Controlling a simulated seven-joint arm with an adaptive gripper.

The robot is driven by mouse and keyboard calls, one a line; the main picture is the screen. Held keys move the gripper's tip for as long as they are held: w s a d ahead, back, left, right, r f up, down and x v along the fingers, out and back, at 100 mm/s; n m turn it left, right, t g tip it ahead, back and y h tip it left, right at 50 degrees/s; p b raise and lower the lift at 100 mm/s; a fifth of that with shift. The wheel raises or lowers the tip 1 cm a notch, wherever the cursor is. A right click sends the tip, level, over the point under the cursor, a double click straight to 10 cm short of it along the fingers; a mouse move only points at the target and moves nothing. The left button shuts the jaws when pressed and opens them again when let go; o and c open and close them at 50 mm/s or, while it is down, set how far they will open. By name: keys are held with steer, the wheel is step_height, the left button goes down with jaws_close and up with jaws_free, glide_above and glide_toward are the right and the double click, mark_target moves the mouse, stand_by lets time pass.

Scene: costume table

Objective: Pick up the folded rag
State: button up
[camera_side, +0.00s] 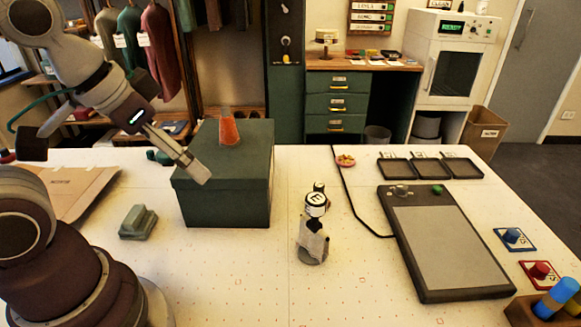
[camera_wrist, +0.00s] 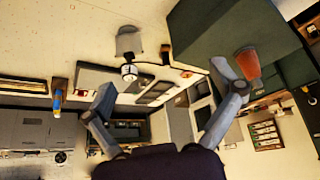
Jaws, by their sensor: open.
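A grey-green folded bundle (camera_side: 138,222), which looks like the folded rag, lies on the white table left of the dark green box (camera_side: 222,195) in the side view. I cannot make it out in the wrist view. My gripper (camera_side: 201,176) is raised near the box's left side, above and to the right of the bundle, and apart from it. In the wrist view my gripper (camera_wrist: 168,95) has its two fingers spread wide, with nothing held between them.
An orange cone-shaped item (camera_side: 229,130) stands on the box. A white-draped figure-like item (camera_side: 313,240) stands mid-table. A large dark flat panel (camera_side: 445,245) and small trays (camera_side: 430,168) are at right. A brown folder (camera_side: 75,190) lies behind the bundle. The front middle is clear.

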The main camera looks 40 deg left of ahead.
steer(key=w+a+f+n+g+y, duration=0.1)
steer(key=a+f+n+g, duration=0.25)
steer(key=a, duration=0.45)
steer(key=n+g, duration=0.2)
steer(key=n, duration=0.3)
glide_above(133, 214)
step_height(133, 214, down, 7)
steer(key=shift+h, duration=0.5)
step_height(133, 214, down, 10)
steer(key=shift+f, duration=0.2)
steer(key=c, duration=1.2)
